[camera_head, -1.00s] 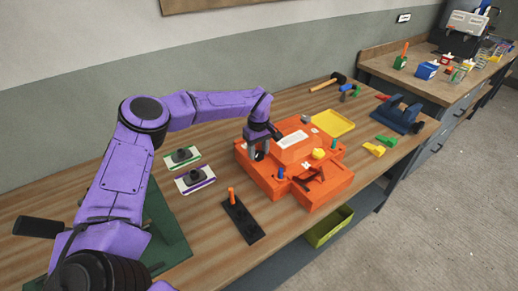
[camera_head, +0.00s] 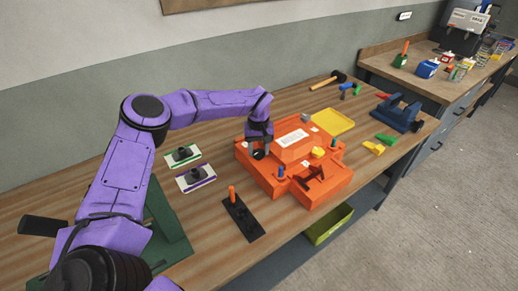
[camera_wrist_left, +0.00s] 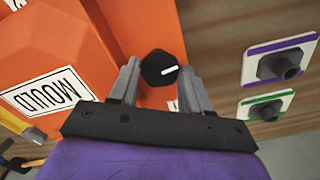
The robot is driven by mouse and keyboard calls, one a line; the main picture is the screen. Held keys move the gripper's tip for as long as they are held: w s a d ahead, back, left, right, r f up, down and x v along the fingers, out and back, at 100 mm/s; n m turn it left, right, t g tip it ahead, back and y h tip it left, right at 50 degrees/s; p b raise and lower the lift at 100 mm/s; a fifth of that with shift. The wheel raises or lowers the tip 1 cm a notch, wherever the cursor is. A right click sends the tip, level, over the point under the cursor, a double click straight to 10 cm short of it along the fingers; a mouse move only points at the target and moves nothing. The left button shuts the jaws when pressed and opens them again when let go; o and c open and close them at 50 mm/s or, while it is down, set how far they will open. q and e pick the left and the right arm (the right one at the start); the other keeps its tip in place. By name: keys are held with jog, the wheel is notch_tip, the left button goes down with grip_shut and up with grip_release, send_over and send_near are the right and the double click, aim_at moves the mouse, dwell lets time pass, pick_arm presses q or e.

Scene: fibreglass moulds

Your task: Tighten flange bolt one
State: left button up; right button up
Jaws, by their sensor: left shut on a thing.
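The orange mould (camera_head: 262,178) sits on the wooden bench, with a white label reading MOULD (camera_wrist_left: 47,97) in the left wrist view. A black bolt head (camera_wrist_left: 158,68) with a white line across it is at the mould's flange, near the edge facing my arm. My left gripper (camera_head: 259,154) is down at that flange. In the left wrist view its two fingers stand on either side of the bolt head, shut on it. The bolt's shank is hidden. My right gripper is not in view.
Two white cards, one green-striped (camera_head: 168,161) and one purple-striped (camera_head: 210,178), carry dark nut-like fittings. A black plate (camera_head: 246,227) holds an upright orange-handled tool (camera_head: 232,194). A yellow tray (camera_head: 346,121) and a blue stand (camera_head: 396,115) lie beyond. Bare bench shows around the cards.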

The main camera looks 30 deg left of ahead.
pick_arm(q)
jog(key=shift+s+f, duration=0.15)
jog(key=o, duration=1.1)
jog(key=shift+c, duration=0.2)
jog(key=shift+r, duration=0.3)
